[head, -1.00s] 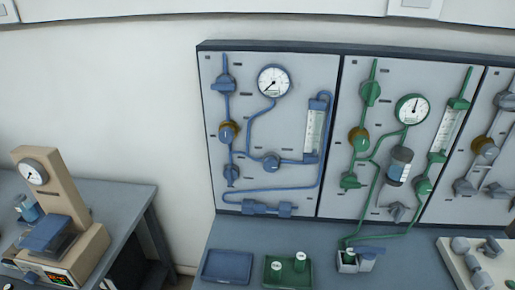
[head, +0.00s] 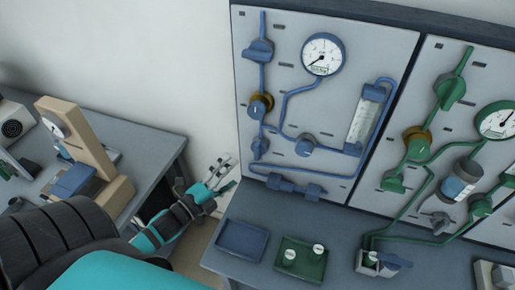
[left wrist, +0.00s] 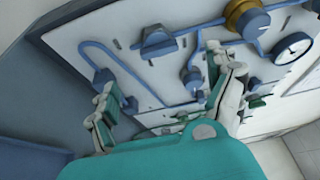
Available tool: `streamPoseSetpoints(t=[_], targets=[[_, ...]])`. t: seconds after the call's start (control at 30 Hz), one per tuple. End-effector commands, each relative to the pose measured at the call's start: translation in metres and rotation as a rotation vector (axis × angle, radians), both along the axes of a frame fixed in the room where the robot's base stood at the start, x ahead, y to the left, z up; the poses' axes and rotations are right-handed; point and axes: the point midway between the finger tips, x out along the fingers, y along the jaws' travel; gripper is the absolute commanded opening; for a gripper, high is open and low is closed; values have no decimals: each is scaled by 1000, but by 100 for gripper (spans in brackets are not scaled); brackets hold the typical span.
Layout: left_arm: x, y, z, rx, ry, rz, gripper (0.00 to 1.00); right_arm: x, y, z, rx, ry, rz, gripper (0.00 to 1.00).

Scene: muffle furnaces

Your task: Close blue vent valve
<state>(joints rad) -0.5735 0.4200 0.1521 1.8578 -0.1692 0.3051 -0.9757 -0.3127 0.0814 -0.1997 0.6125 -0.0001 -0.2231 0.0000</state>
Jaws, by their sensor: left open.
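The blue panel (head: 287,90) carries blue piping with several blue valves. They are an upper valve (head: 259,50), a knob on a brass collar (head: 258,107), a middle knob (head: 306,146) and a small lower-left valve (head: 260,147). I cannot read which is the vent valve. My left gripper (head: 224,174) is open and empty, left of and below the panel, apart from the valves. In the left wrist view the spread fingers (left wrist: 165,88) face the panel, with blue knobs (left wrist: 159,43) beyond them. My right gripper is not in view.
A blue tray (head: 240,240) and a green tray (head: 292,262) lie on the bench below the panel. The green panel (head: 390,150) adjoins on the right. A beige instrument (head: 85,145) stands on the left table. A gap separates table and bench.

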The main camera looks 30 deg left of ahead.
Motion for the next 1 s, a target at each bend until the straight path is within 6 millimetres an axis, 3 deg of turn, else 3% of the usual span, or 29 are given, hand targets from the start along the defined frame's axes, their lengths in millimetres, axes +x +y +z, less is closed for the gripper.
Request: streamPoseSetpoints(t=[0.3,0.5,0.7,0.97,1.0], targets=[[70,-11,3,0,-2,1,88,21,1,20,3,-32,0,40],[99,-15,1,-2,0,2,88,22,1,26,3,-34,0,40],[110,-17,0,-2,1,1,88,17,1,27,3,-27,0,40],[111,-17,0,-2,1,1,88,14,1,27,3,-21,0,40],[111,-17,0,-2,1,1,83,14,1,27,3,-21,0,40]])
